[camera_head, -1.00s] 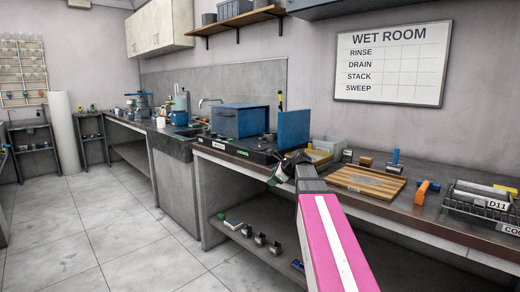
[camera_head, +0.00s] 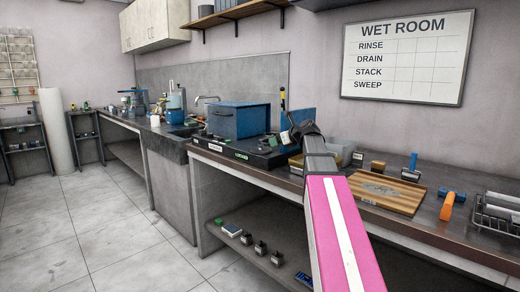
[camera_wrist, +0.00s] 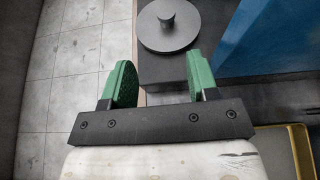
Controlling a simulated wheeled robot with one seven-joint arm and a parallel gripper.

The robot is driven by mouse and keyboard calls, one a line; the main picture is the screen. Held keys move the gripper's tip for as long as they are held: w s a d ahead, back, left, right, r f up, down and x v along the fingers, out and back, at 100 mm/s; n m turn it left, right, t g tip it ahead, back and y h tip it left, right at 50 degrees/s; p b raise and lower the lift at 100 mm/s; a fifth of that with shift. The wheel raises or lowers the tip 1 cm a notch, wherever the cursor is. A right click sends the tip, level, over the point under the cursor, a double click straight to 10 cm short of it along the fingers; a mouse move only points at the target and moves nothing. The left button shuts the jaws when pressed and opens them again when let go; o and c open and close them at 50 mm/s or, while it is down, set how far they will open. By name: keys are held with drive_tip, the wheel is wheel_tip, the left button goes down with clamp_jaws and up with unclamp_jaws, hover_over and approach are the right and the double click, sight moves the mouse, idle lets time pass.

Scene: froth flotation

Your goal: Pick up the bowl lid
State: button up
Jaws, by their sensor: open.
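A round dark grey lid (camera_wrist: 160,38) with a small knob in its middle lies on a dark flat surface at the top centre of the wrist view. I cannot pick it out surely in the head view. My gripper (camera_wrist: 162,75) is open, with its two green fingers apart and nothing between them. In the wrist picture the lid is just beyond the fingertips, and no finger touches it. In the head view my gripper (camera_head: 292,134) is small and partly hidden behind my pink-striped arm, at the bench by the blue panel.
A blue box (camera_head: 238,120) and an upright blue panel (camera_head: 305,117) stand by the lid's place; the panel is close to my right finger. A yellow-rimmed tray (camera_wrist: 299,150) is at lower right. A wooden board (camera_head: 380,191) lies right on the bench. The floor is open at left.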

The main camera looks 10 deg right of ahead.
sight(263, 150)
drive_tip(key=w+a, duration=0.1)
drive_tip(key=w, duration=0.2)
drive_tip(key=w+a+f, duration=0.1)
drive_tip(key=w, duration=0.1)
drive_tip(key=shift+w+a+f, duration=0.1)
drive_tip(key=shift+w+a, duration=0.15)
drive_tip(key=shift+a, duration=0.1)
drive_tip(key=shift+f+x, duration=0.2)
drive_tip(key=shift+x, duration=1.1)
drive_tip(key=shift+f+x, duration=0.2)
drive_tip(key=shift+x, duration=1.1)
drive_tip(key=shift+s+d, duration=0.1)
drive_tip(key=shift+s, duration=0.1)
clamp_jaws()
